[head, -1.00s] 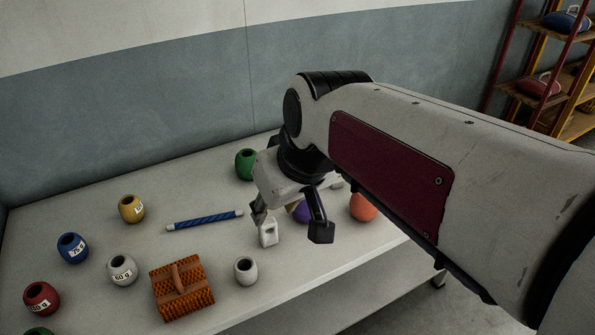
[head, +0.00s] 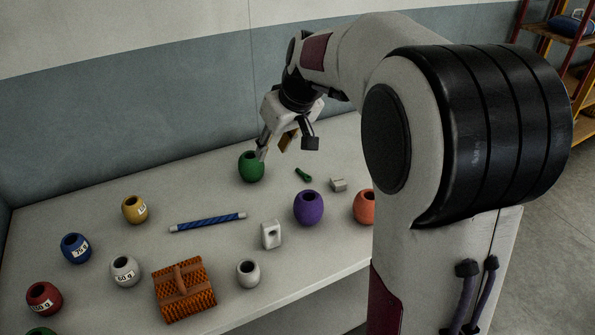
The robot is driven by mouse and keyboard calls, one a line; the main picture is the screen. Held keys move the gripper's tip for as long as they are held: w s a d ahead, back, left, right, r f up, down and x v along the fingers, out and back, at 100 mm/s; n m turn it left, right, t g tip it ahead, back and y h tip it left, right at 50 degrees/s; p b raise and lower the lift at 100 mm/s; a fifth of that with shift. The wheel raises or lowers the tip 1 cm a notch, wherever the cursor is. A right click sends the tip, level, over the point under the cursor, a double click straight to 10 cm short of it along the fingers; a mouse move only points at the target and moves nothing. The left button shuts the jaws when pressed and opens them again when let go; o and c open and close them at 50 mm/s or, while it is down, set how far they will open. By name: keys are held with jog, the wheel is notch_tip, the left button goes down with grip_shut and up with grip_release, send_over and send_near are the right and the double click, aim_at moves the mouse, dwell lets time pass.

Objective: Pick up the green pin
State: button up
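The green pin (head: 303,175) is a small, slim green piece lying on the table, between the green pot and a small pale grey block. My gripper (head: 286,149) is above the table, up and slightly left of the pin in the head view. Its two fingers are spread apart. A brownish-yellow piece (head: 288,139) shows between the fingers; I cannot tell whether it is part of the gripper. The left finger overlaps the green pot (head: 251,168) in the picture; I cannot tell if they touch.
A purple pot (head: 308,208), the grey block (head: 338,185) and an orange pot (head: 364,207), partly hidden by my arm, stand near the pin. A white weight-like block (head: 271,235), a blue rod (head: 207,222), an orange brush (head: 184,289) and several pots lie further left.

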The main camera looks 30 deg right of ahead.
jog(key=w+d+f, duration=1)
jog(key=w, duration=0.2)
jog(key=t, duration=0.1)
send_near(304, 174)
jog(key=shift+w+d+n, duration=0.3)
jog(key=shift+w+d, duration=0.1)
jog(key=shift+f, duration=0.1)
jog(key=shift+x, duration=1.3)
jog(key=shift+a+f, duration=0.1)
jog(key=shift+a+x, duration=0.1)
jog(key=shift+x, duration=0.65)
jog(key=shift+a+x, duration=0.15)
jog(key=shift+x, duration=1.55)
jog(key=shift+s, duration=0.1)
